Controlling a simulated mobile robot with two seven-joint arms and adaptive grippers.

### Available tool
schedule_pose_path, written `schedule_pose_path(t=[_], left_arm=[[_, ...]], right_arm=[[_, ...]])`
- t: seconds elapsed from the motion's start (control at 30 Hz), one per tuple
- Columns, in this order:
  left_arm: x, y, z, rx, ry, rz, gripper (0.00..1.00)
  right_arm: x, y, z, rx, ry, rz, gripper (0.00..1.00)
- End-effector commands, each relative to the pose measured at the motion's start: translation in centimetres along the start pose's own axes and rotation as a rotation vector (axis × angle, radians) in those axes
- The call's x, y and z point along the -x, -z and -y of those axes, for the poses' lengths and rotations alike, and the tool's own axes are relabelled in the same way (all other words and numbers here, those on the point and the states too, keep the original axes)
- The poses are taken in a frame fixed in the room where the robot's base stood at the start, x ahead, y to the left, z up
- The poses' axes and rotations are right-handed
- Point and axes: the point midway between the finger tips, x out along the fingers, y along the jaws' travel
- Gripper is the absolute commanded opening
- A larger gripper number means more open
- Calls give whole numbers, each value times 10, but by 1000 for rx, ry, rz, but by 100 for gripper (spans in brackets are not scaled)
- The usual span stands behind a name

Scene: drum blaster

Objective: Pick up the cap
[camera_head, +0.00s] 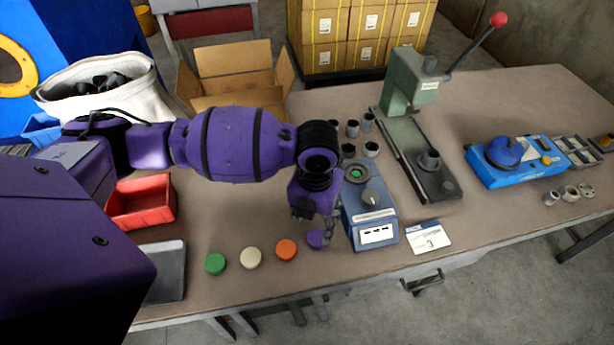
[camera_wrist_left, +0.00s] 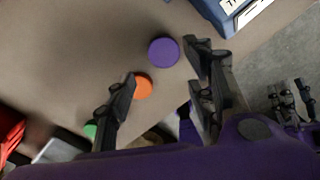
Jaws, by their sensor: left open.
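A row of round caps lies near the table's front edge in the head view: a green cap (camera_head: 215,263), a cream cap (camera_head: 250,258), an orange cap (camera_head: 286,249) and a purple cap (camera_head: 316,238). My left gripper (camera_head: 317,224) points down over the purple cap and partly covers it. In the left wrist view the open, empty fingers (camera_wrist_left: 159,62) stand apart, with the purple cap (camera_wrist_left: 163,51) seen between the tips and the orange cap (camera_wrist_left: 143,87) beside the left finger. The green cap (camera_wrist_left: 90,131) is partly hidden. My right gripper (camera_wrist_left: 290,102) appears at the right edge over the floor.
A blue device (camera_head: 373,212) stands just right of my left gripper, with a label card (camera_head: 428,237) beside it. A green press (camera_head: 408,95), several dark cups and an open carton (camera_head: 237,82) are behind. A red bin (camera_head: 143,203) and a grey tray (camera_head: 165,272) lie left.

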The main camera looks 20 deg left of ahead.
Motion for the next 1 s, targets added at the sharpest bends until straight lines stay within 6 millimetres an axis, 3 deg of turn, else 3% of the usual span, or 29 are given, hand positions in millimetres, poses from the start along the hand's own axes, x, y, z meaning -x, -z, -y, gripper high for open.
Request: schedule_pose_path(t=[0.13,0.3,0.6,0.87,1.0], left_arm=[[-14,0,0,-2,-1,-3,49],[-33,-3,0,0,-1,-1,49],[-73,-6,-1,0,-1,0,49],[-77,-6,-1,-1,-1,2,49],[-77,-6,-1,0,-1,1,34]], right_arm=[[6,-24,0,-4,-3,44,40],[8,-35,-1,-5,-4,64,40],[8,-26,0,-6,-2,48,40],[5,-13,1,-4,1,26,40],[5,-14,1,-4,1,28,40]])
